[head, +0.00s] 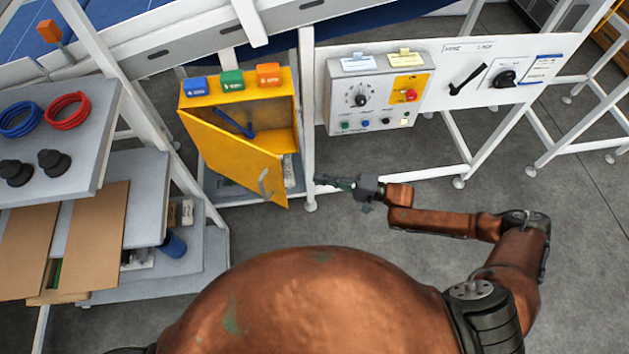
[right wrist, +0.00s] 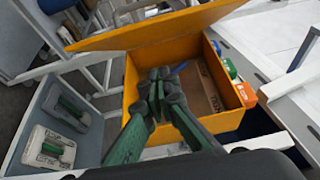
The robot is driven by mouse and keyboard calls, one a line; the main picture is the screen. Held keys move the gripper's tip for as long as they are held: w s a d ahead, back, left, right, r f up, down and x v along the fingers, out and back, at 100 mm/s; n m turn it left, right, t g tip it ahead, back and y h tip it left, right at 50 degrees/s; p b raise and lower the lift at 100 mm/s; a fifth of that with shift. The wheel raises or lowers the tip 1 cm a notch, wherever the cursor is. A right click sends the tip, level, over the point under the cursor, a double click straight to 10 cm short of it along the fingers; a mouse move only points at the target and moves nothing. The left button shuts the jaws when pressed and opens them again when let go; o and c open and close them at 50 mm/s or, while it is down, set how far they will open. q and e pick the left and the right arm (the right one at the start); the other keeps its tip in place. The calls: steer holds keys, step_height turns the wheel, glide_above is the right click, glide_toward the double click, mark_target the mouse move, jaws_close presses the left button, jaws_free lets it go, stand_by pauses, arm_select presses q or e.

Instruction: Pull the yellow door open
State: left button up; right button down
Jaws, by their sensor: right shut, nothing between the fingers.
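The yellow door (head: 228,155) stands partly open on the yellow cabinet (head: 284,120), swung out toward me. It has a grey handle (head: 265,184) near its lower free corner. In the right wrist view the door (right wrist: 150,28) stretches across the top, with the open cabinet (right wrist: 232,118) below it. My right gripper (head: 325,180) is shut and empty, to the right of the door and apart from its handle. In the right wrist view the gripper's closed fingers (right wrist: 158,75) show in front of the cabinet opening. My left gripper is not in view.
Blue, green and orange blocks (head: 232,79) stand on the cabinet. A control panel (head: 378,92) is at its right, beyond a white post (head: 307,120). Grey shelves (head: 150,190) with cardboard are at the left. Floor (head: 350,222) below the panel is clear.

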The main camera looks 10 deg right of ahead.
steer(key=a+p, duration=0.3)
steer(key=a, duration=0.6)
steer(key=shift+a, duration=0.25)
steer(key=shift+s, duration=0.1)
